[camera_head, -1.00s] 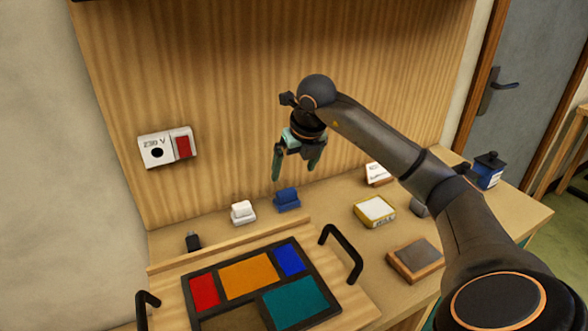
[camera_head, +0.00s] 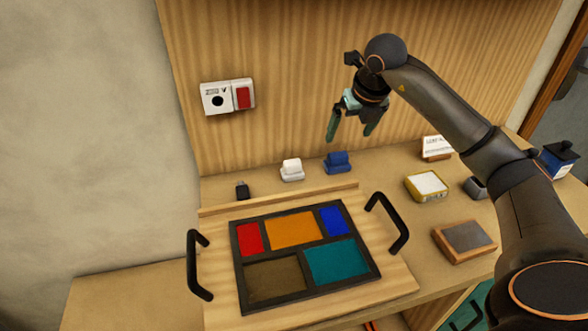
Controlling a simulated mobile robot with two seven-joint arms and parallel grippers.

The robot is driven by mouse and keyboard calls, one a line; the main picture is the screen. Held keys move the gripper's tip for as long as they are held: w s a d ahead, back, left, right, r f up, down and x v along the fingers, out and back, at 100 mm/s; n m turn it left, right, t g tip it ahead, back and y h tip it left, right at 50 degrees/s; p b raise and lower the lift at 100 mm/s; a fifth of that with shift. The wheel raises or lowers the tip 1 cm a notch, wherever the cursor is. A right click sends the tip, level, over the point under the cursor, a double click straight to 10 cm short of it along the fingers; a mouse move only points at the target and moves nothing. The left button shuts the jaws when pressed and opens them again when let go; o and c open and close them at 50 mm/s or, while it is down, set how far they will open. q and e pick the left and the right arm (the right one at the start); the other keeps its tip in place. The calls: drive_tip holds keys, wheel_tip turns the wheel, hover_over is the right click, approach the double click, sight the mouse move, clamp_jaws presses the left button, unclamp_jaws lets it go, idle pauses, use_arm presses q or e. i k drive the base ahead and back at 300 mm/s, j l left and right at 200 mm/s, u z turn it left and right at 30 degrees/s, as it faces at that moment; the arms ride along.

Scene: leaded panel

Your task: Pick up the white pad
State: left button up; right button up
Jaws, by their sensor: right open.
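The white pad (camera_head: 291,169) is a small white block with a raised top. It stands at the back of the bench, against the foot of the wooden back board. A blue pad (camera_head: 338,162) of similar shape stands just right of it. My right gripper (camera_head: 351,135) hangs fingers down in front of the back board, open and empty. In the picture it is above the blue pad, up and to the right of the white pad, and touches neither. My left gripper is not in view.
A leaded panel (camera_head: 237,270) with coloured panes lies on a board with two black handles (camera_head: 198,265) (camera_head: 388,222). A small black item (camera_head: 242,190) is left of the pads.

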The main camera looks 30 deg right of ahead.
sight(292, 170)
drive_tip(key=k+l+u, duration=0.1)
drive_tip(key=l+u, duration=0.25)
drive_tip(key=k+l+u, duration=0.1)
drive_tip(key=l+u, duration=0.3)
